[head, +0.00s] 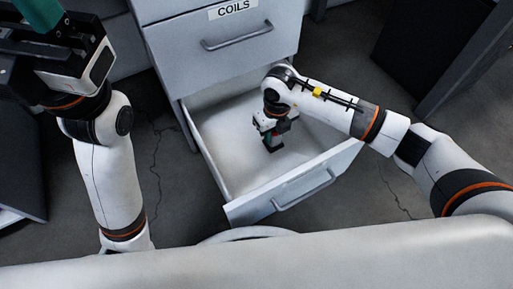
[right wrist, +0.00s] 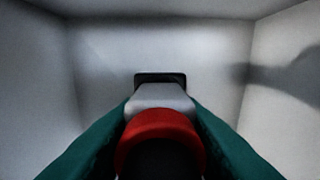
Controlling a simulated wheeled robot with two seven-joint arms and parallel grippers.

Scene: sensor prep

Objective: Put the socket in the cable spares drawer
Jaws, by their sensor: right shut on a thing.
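The open drawer (head: 299,184) is pulled out below the one labelled COILS; its own label is not in view, so I cannot read whether it is the cable spares drawer. My right gripper (head: 271,141) points down inside it, over the drawer floor. In the right wrist view its green fingers are shut on the socket (right wrist: 160,97), which has a grey body, a red ring and a dark far end. I cannot tell whether the socket touches the floor. My left gripper (head: 38,12) is at the top left, cut off by the frame, with a green finger showing.
The shut COILS drawer (head: 221,40) is above the open one. The open drawer's floor looks bare around my gripper, with walls on all sides. A dark panel with a grey post (head: 466,70) stands at the right. The grey floor (head: 165,130) shows cracks.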

